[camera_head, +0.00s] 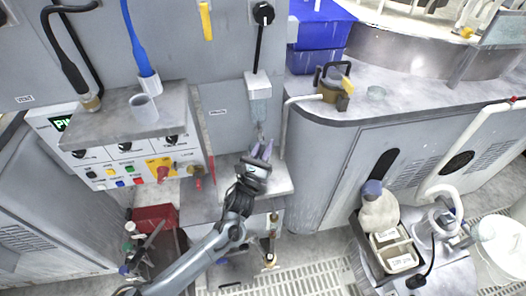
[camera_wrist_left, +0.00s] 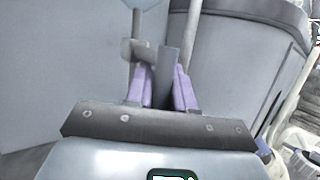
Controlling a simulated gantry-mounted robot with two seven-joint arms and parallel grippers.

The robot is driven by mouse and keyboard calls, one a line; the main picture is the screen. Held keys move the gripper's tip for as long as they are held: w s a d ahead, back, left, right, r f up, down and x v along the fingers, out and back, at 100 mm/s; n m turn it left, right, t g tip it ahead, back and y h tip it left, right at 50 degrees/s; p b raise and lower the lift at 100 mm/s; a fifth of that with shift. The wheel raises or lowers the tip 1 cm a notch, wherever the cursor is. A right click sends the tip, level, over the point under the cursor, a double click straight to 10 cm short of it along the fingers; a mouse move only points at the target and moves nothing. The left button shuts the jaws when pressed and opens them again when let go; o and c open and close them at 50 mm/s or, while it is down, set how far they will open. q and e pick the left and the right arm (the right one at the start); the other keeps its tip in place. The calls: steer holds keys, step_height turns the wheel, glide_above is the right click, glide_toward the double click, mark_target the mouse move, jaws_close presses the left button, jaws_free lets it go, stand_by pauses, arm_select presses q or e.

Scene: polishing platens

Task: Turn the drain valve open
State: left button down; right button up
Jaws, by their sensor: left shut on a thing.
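My left gripper (camera_head: 262,150) reaches up from the bottom of the head view to just under the grey box on the cabinet wall. In the left wrist view its purple fingers (camera_wrist_left: 165,85) are shut on a flat grey lever, the drain valve handle (camera_wrist_left: 163,62). The handle stands upright between the fingers, next to a short grey valve body (camera_wrist_left: 136,50) on a thin vertical pipe. In the head view the valve (camera_head: 261,133) is small and partly hidden by the fingertips. My right gripper is in neither view.
A control panel (camera_head: 118,175) with knobs and buttons is to the left. A grey box (camera_head: 258,88) hangs above the gripper. A curved counter (camera_head: 400,112) is on the right. Grated floor (camera_head: 315,262) is open below.

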arm_select(q)
steer(key=shift+n, duration=0.4)
steer(key=c, duration=1.1)
jaws_free()
steer(key=shift+s, duration=0.25)
steer(key=p+v, duration=0.3)
steer(key=v, duration=0.6)
steer(key=shift+s+f, duration=0.2)
steer(key=shift+s, duration=0.1)
steer(key=shift+s+a+f, duration=0.15)
steer(key=shift+s+a, duration=0.05)
steer(key=shift+s, duration=0.1)
